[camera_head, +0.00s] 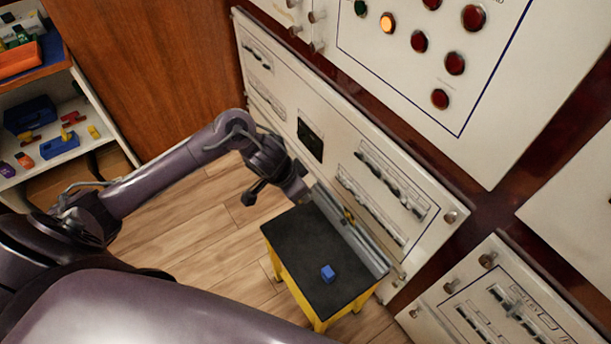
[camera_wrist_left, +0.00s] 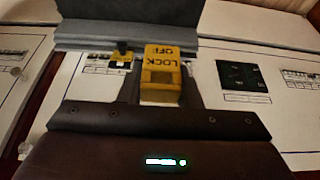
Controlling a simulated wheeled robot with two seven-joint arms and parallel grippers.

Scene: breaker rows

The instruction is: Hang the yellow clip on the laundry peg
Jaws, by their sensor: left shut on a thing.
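My left gripper (camera_head: 302,194) is above the far left corner of a black-topped stand, close to the panel wall. In the left wrist view it is shut on a yellow clip (camera_wrist_left: 164,66) marked LOCK OFF, held in front of the palm. The held clip is too small to make out in the head view. A smaller yellow and black piece (camera_wrist_left: 122,55) shows beyond it at the left, and a yellow piece (camera_head: 348,215) sits by the grey rail behind the stand. I cannot make out which peg is the laundry peg. My right gripper is not in view.
The black-topped stand (camera_head: 312,240) has yellow legs and carries a blue block (camera_head: 328,273). White breaker panels (camera_head: 300,95) with knobs rise behind it. A shelf (camera_head: 85,140) with coloured bins and small parts stands at the left. The wooden floor between is clear.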

